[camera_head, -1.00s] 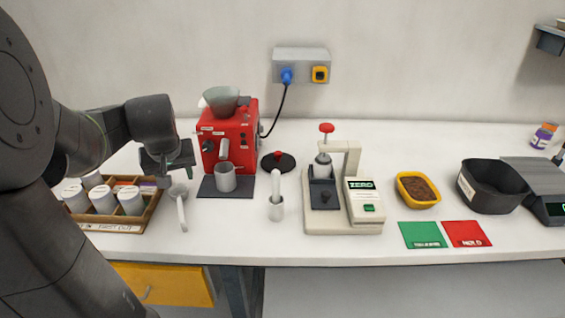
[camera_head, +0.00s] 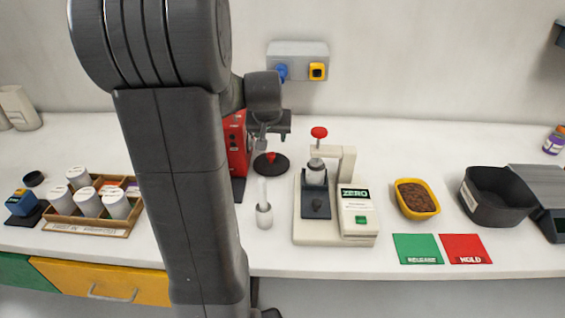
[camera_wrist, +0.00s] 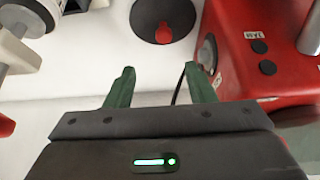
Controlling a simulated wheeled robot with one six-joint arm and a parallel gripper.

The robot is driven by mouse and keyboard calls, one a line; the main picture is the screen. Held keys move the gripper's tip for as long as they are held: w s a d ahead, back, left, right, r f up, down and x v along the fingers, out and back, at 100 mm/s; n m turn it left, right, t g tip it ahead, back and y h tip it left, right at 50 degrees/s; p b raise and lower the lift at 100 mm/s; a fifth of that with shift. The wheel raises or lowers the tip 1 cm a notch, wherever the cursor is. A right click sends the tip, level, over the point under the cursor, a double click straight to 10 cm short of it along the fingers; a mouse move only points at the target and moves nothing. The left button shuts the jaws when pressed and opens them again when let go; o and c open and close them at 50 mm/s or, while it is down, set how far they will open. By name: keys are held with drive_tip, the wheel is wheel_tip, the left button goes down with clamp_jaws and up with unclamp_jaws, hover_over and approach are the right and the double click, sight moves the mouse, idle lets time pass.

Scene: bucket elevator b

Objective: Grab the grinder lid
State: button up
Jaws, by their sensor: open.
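The grinder lid, a black disc with a red knob (camera_head: 271,166), lies on the white worktop just right of the red grinder (camera_head: 236,145). In the wrist view the lid (camera_wrist: 149,12) is at the top middle, partly cut off by the frame, beyond my fingertips. My gripper (camera_head: 264,142) is near the lid in the head view, just above it in the picture. In the wrist view my gripper (camera_wrist: 159,80) has two green fingers spread apart with nothing between them. My arm hides most of the grinder in the head view.
A white holder with a pale handle (camera_head: 264,214) stands in front of the lid. A beige press (camera_head: 330,238) stands to its right. The red grinder body (camera_wrist: 262,50) is close on the right in the wrist view. A wall socket box (camera_head: 298,50) is behind.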

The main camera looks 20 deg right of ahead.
sight(271, 154)
drive_tip(key=x, duration=0.7)
drive_tip(key=shift+w+f, duration=0.1)
drive_tip(key=shift+f, duration=0.15)
drive_tip(key=shift+a+p+x, duration=0.2)
drive_tip(key=shift+p+x, duration=0.2)
drive_tip(key=shift+x, duration=0.95)
drive_tip(key=shift+a+p+x, duration=0.2)
drive_tip(key=shift+p+x, duration=0.15)
drive_tip(key=shift+x, duration=0.95)
drive_tip(key=shift+f, duration=0.1)
drive_tip(key=shift+c, duration=0.4)
clamp_jaws()
